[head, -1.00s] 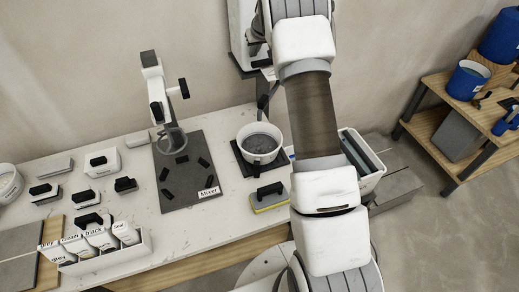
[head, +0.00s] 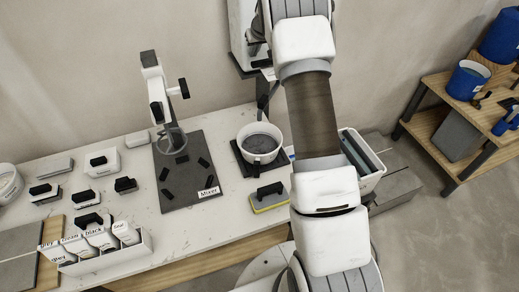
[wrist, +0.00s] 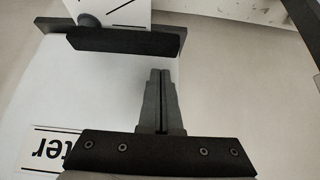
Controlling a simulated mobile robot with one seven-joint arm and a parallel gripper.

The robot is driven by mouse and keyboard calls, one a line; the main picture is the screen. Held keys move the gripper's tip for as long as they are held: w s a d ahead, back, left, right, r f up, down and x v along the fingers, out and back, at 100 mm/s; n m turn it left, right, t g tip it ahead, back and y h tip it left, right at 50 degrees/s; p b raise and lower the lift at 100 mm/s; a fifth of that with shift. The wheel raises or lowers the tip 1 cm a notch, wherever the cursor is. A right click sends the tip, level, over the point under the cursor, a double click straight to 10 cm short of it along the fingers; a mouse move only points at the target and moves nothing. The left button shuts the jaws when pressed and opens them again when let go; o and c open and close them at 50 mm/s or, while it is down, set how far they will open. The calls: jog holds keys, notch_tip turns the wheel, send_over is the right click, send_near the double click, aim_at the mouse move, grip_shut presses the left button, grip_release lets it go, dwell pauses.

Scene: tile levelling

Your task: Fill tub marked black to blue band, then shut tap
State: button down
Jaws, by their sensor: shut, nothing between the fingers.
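A white tub (head: 260,152) stands upright on a dark square pad near the back wall. Its inside looks grey; I cannot read a mark on it, make out a blue band or judge the water level. A dark tap spout (head: 264,101) hangs above the tub from a white wall unit, partly hidden by my arm. In the wrist view, a black bar-shaped handle (wrist: 125,42) sits on a white unit whose label (wrist: 52,148) ends in "ter". My gripper (wrist: 160,75) is shut and empty, its fingertips just below the bar's right part. The head view hides my gripper.
A mixer stand (head: 170,135) on a dark mat is left of the tub. A yellow-edged sponge float (head: 269,197) lies in front. A white bin (head: 372,180) is right, behind my arm. A wooden shelf (head: 440,115) is far right.

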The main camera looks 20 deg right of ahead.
aim_at(257, 66)
jog(key=shift+f, duration=0.15)
notch_tip(257, 66, down, 3)
jog(key=b, duration=0.3)
jog(key=shift+f, duration=0.1)
dwell(0.4)
jog(key=shift+s+f+b, duration=0.25)
jog(key=shift+s+b, duration=0.25)
jog(key=shift+s+f+b, duration=0.1)
jog(key=shift+s+b, duration=0.75)
jog(key=shift+s, duration=0.15)
dwell(0.5)
jog(key=shift+w+r+p, duration=0.15)
jog(key=shift+r+p, duration=0.4)
jog(key=shift+r, duration=0.4)
jog(key=shift+w+r+p, duration=0.2)
jog(key=shift+r+p, duration=0.4)
jog(key=shift+r, duration=0.4)
jog(key=shift+w+r+p, duration=0.15)
jog(key=shift+r+p, duration=0.4)
jog(key=shift+r, duration=0.4)
